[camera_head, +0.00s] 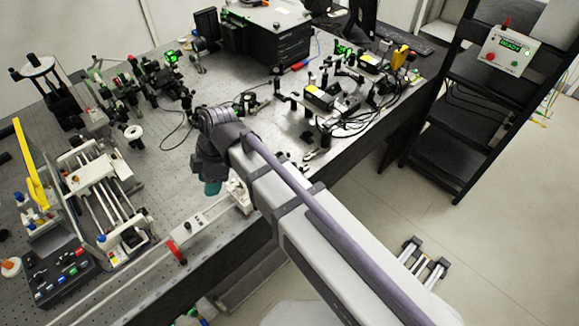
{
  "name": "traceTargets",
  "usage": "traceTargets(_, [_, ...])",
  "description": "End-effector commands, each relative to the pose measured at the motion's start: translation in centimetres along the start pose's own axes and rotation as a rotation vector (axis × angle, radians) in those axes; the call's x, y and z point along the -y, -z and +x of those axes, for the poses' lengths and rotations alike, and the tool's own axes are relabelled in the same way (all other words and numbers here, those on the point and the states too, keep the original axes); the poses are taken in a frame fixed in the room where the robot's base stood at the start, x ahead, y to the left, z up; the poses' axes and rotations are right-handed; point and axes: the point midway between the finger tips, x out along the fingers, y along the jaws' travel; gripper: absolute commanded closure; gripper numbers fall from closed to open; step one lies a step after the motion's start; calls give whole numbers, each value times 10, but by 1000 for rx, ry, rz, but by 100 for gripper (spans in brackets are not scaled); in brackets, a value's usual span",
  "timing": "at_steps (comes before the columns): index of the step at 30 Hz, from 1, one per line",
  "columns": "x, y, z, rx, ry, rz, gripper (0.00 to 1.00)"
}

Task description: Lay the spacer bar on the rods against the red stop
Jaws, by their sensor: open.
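A pale frame (75,165) on the left of the bench holds several long parallel rods (107,195). A small red part (178,253) stands on a long light rail along the bench's front edge; I cannot tell whether it is the red stop. I cannot pick out the spacer bar for sure. My gripper (211,187) points down over the bench, right of the rod frame and behind the rail. It is open, with its fingers mostly hidden by my wrist; I see nothing held in it.
Optics and cables crowd the back and right of the bench (230,180). A black rack (440,150) stands right. Some bare bench lies between the rod frame and my wrist.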

Motion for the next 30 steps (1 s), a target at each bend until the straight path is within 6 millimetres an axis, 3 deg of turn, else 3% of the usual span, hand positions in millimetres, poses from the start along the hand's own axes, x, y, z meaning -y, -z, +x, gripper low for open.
traceTargets(3, [26,-113,-34,77,-89,585,57])
traceTargets(6, [69,-209,-62,133,-195,1186,57])
traceTargets(9, [116,-275,-82,161,-299,1679,57])
traceTargets(10, [127,-287,-86,164,-324,1787,57])
traceTargets(13, [147,-310,-93,170,-375,1991,57])
traceTargets(20, [147,-313,-94,169,-383,2022,57])
traceTargets(22, [147,-316,-86,169,-383,2021,57])
traceTargets(27, [144,-332,-40,169,-382,2018,57])
traceTargets(30, [144,-329,-46,169,-382,2018,57])
